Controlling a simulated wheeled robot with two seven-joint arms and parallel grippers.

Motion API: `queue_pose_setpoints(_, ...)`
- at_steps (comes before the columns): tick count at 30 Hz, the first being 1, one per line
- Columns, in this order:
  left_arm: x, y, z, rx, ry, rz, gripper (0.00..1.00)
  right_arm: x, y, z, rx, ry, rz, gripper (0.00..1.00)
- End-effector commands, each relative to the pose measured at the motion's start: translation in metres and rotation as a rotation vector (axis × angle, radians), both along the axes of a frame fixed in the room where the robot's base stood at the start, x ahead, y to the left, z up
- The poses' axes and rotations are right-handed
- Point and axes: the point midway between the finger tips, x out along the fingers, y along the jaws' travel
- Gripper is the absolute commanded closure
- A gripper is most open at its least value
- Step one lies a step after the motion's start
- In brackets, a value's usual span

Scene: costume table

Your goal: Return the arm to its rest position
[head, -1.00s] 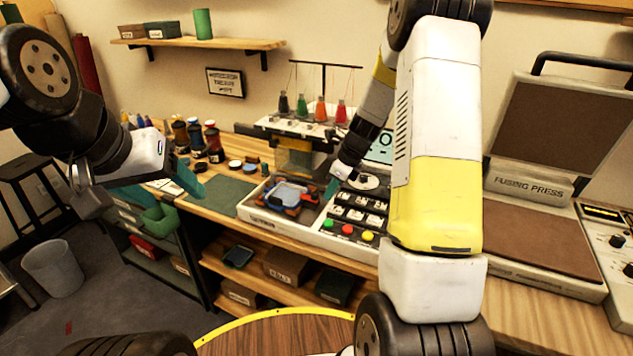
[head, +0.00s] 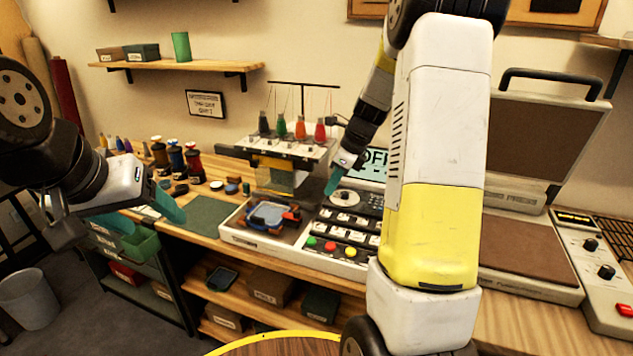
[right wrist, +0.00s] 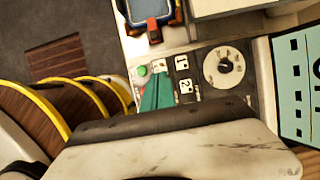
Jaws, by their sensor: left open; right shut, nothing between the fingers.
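My right gripper (head: 333,181) is shut and empty, above the control panel of the embroidery machine (head: 262,240). Its teal fingers also show in the right wrist view (right wrist: 158,92), over the panel's buttons. My right arm's large white and yellow link stands in front of the machine's right side and hides part of it. My left gripper (head: 150,215) is open and empty at the left, in front of the table's left end, apart from everything on it.
A hoop with blue and orange parts (head: 270,214) lies on the machine bed. Thread spools (head: 193,163) and a green mat (head: 205,217) are to its left. A fusing press (head: 535,190) stands open at the right. Shelves with boxes are under the table.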

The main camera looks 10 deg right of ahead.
Motion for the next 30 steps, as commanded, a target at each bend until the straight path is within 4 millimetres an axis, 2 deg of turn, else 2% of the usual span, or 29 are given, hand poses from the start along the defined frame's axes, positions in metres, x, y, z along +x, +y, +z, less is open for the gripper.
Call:
queue_pose_setpoints(4,0.000,0.000,0.000,0.000,0.000,0.000,0.33,-0.006,0.005,0.010,-0.013,-0.028,0.058,1.00)
queue_pose_setpoints(8,0.000,0.000,0.000,0.000,0.000,0.000,0.33,-0.030,0.019,0.045,-0.071,-0.133,0.273,1.00)
queue_pose_setpoints(12,0.000,0.000,0.000,0.000,0.000,0.000,0.33,-0.076,0.041,0.089,-0.191,-0.299,0.641,1.00)
queue_pose_setpoints(18,0.000,0.000,0.000,0.000,0.000,0.000,0.33,-0.149,0.066,0.131,-0.423,-0.522,1.187,1.00)
queue_pose_setpoints(24,0.000,0.000,0.000,0.000,0.000,0.000,0.33,-0.215,0.078,0.145,-0.690,-0.672,1.679,1.00)
queue_pose_setpoints(27,0.000,0.000,0.000,0.000,0.000,0.000,0.33,-0.236,0.080,0.145,-0.795,-0.706,1.850,1.00)
queue_pose_setpoints(30,0.000,0.000,0.000,0.000,0.000,0.000,0.33,-0.248,0.081,0.144,-0.863,-0.722,1.959,1.00)
